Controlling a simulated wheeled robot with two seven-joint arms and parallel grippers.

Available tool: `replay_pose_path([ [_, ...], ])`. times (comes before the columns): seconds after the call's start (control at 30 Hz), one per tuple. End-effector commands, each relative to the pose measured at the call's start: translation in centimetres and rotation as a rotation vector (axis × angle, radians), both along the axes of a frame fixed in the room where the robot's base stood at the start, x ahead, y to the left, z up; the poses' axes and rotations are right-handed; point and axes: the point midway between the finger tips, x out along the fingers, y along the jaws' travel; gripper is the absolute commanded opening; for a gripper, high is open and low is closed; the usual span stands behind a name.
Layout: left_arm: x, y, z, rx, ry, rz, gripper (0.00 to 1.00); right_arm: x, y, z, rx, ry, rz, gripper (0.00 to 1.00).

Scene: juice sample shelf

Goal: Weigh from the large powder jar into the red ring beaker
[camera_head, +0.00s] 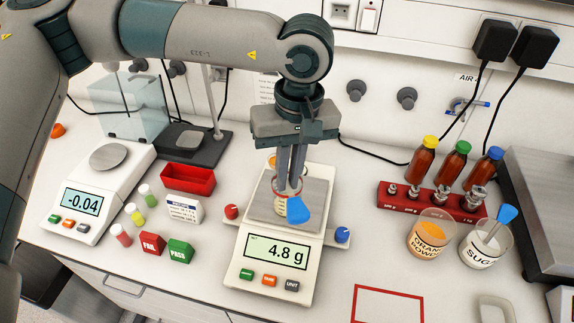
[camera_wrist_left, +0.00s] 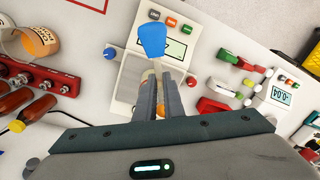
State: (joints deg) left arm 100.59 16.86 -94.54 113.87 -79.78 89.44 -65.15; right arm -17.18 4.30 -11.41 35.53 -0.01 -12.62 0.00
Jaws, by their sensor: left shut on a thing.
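My left gripper (camera_head: 287,188) points down over the scale (camera_head: 270,250), which reads 4.8 g. It is shut on a scoop with a broad blue end (camera_head: 299,209); in the wrist view the blue end (camera_wrist_left: 153,40) juts out past the fingertips. A clear beaker with a reddish ring (camera_head: 281,207) stands on the pan, mostly hidden behind the fingers and scoop. I cannot tell whether the scoop touches it. The orange powder jar (camera_head: 427,241) stands open on the right. My right gripper is out of view.
A sugar jar (camera_head: 482,250) with another blue-ended scoop stands beside the powder jar. A red weight rack (camera_head: 405,201) and several capped brown bottles (camera_head: 456,163) are behind. A second scale (camera_head: 93,200), reading -0.04, and a red tray (camera_head: 187,179) stand left. A red square outline (camera_head: 388,290) is empty.

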Motion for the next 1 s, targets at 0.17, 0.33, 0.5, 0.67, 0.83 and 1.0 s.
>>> replay_pose_path([
  [0.17,0.1,-0.2,-0.2,0.062,0.021,0.000,0.00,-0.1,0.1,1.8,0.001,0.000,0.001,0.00],
  [0.33,0.1,-0.3,-0.7,0.113,0.038,0.001,0.00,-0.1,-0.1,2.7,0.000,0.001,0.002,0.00],
  [0.5,0.2,-0.3,-1.1,0.141,0.047,0.002,0.00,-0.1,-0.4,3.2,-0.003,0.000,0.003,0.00],
  [0.67,0.2,-0.3,-1.3,0.149,0.050,0.002,0.00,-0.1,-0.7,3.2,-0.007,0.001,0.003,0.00],
  [0.83,0.1,-0.3,-1.4,0.149,0.050,0.001,0.00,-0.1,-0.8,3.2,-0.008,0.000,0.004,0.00],
  [1.0,0.1,-0.3,-1.3,0.148,0.050,0.001,0.00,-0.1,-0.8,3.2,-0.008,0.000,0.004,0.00],
])
